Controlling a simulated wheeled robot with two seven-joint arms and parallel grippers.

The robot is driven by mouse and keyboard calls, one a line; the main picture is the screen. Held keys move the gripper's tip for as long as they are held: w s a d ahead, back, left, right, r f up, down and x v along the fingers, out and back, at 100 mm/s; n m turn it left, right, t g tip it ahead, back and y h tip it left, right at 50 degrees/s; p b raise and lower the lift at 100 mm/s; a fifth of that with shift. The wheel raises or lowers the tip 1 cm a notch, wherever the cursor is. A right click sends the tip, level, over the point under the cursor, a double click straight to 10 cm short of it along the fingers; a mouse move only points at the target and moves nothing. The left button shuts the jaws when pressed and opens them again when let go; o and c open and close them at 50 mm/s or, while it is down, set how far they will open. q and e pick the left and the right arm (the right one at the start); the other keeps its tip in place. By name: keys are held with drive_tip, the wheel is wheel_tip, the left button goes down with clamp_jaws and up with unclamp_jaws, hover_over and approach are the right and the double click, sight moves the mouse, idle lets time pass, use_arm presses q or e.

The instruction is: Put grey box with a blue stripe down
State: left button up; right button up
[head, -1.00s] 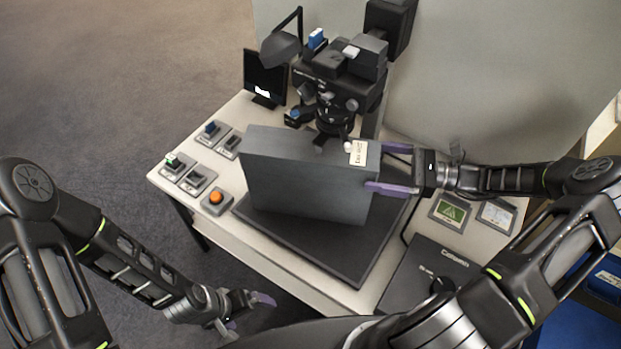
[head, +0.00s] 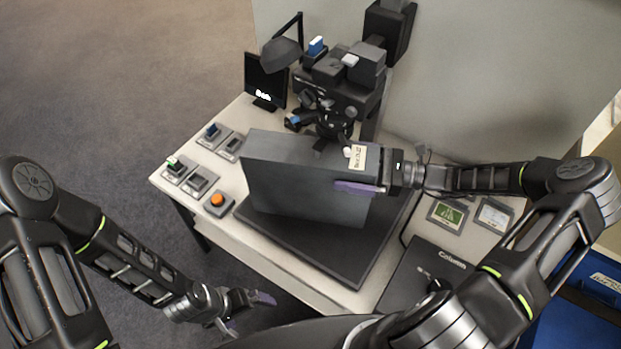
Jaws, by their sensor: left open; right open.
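The grey box (head: 305,180) stands upright on the dark mat (head: 345,266) on the table, with a paper label (head: 358,157) at its top right corner. I see no blue stripe on the faces in view. My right gripper (head: 372,176) is open at the box's right end. One purple finger lies in front of the broad near face; the other is hidden behind the box. I cannot tell whether the fingers touch it. My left gripper (head: 249,311) is open and empty, low in front of the table, away from the box.
A dark microscope-like device (head: 335,95) stands close behind the box. A small screen (head: 265,82), several switch blocks and an orange button (head: 218,199) are on the left. A dark control unit (head: 432,272) and small panels (head: 447,214) are on the right.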

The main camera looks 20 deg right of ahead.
drive_tip(key=shift+w+a, duration=0.2)
drive_tip(key=shift+a, duration=0.2)
drive_tip(key=c, duration=1.9)
drive_tip(key=shift+r, duration=0.1)
drive_tip(key=shift+c, duration=0.3)
